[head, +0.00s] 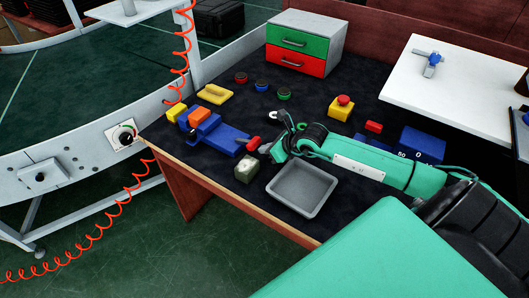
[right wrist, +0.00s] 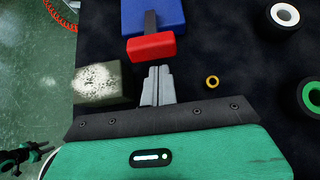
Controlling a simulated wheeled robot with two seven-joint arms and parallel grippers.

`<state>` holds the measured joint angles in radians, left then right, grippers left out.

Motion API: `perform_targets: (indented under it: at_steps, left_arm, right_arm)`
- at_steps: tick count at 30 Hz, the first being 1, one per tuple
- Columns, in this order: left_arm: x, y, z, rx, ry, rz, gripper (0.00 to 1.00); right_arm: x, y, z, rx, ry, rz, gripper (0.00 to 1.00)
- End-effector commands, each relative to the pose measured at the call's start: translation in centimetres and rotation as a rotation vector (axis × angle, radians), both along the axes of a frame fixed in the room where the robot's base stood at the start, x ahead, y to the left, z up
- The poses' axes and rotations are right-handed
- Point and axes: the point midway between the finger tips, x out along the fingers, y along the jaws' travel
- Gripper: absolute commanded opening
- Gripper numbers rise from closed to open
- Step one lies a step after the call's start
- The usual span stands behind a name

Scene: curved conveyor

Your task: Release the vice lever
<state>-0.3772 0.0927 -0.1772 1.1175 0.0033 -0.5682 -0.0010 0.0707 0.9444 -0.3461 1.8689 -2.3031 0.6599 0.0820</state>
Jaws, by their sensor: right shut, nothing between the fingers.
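The blue vice (head: 222,137) lies on the dark tabletop, with an orange part (head: 199,117) at its far left end. Its lever has a red handle (head: 253,143) at the near right end. In the right wrist view the red handle (right wrist: 151,47) sits across a dark rod in front of the blue body (right wrist: 165,14). My right gripper (head: 266,149) is shut and empty. In the right wrist view its fingertips (right wrist: 157,70) point at the red handle from just below it. Whether they touch it I cannot tell.
A speckled grey-green block (right wrist: 97,82) stands close left of my right gripper. A grey tray (head: 301,188) lies in front. A red button on a yellow box (head: 341,108), a drawer unit (head: 305,43) and several rings stand behind. The orange coiled cable (head: 107,222) hangs beyond the table's left edge.

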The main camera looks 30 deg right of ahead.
Motion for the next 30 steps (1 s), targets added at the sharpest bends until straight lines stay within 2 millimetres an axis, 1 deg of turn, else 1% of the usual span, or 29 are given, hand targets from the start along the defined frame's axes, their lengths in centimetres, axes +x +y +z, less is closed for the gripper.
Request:
perform_targets:
  at_steps: [3,7,20,25,27,30]
  left_arm:
    - [0.7,-0.3,0.5,-0.003,-0.002,0.002,0.36]
    - [1.1,-0.4,0.9,-0.004,-0.001,0.002,0.36]
    - [1.2,-0.5,1.1,-0.004,-0.001,0.002,0.36]
    - [1.0,-0.4,1.2,-0.005,-0.010,0.001,0.36]
    - [0.0,-0.1,0.2,-0.001,0.002,0.001,0.36]
    - [-0.3,0.1,-0.2,0.000,0.002,0.000,0.36]
  right_arm:
    - [0.4,0.1,-0.4,0.000,0.001,0.000,0.00]
    - [0.6,0.3,-0.6,0.000,0.001,0.000,0.00]
    - [0.6,0.3,-0.5,-0.001,0.002,0.000,0.00]
    - [0.7,0.3,-0.2,-0.008,0.016,0.001,0.00]
    - [0.7,0.3,0.0,-0.013,0.030,0.001,0.00]
    - [0.7,0.3,0.1,-0.018,0.043,0.000,0.00]
